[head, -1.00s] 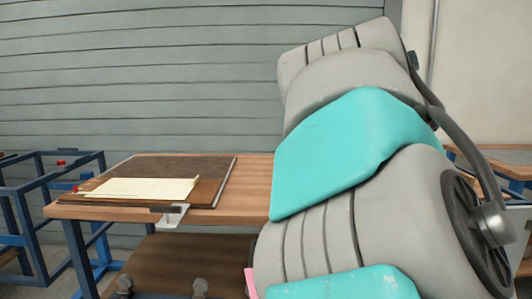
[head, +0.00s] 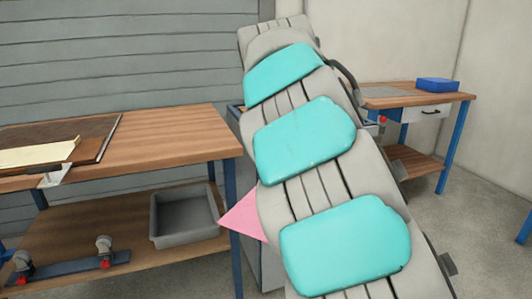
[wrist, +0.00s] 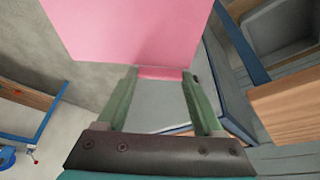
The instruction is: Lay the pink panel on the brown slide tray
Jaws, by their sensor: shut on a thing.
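The pink panel (wrist: 130,30) fills the upper part of the wrist view, held at its near edge between the green fingers of my gripper (wrist: 162,74). In the head view only a pointed part of the panel (head: 243,217) shows beside my arm, off the right end of the left workbench. My gripper is hidden behind my arm there. A dark brown flat board (head: 92,150) on the workbench, at the left picture edge, may be the brown slide tray; I cannot be sure. A pale yellow panel (head: 38,152) lies on it.
The wooden workbench (head: 170,140) is bare right of the brown board. A grey bin (head: 190,239) and a wheeled blue bar (head: 72,271) are on its lower shelf. A second bench (head: 450,97) with a blue box (head: 437,85) stands back right. Floor is open at right.

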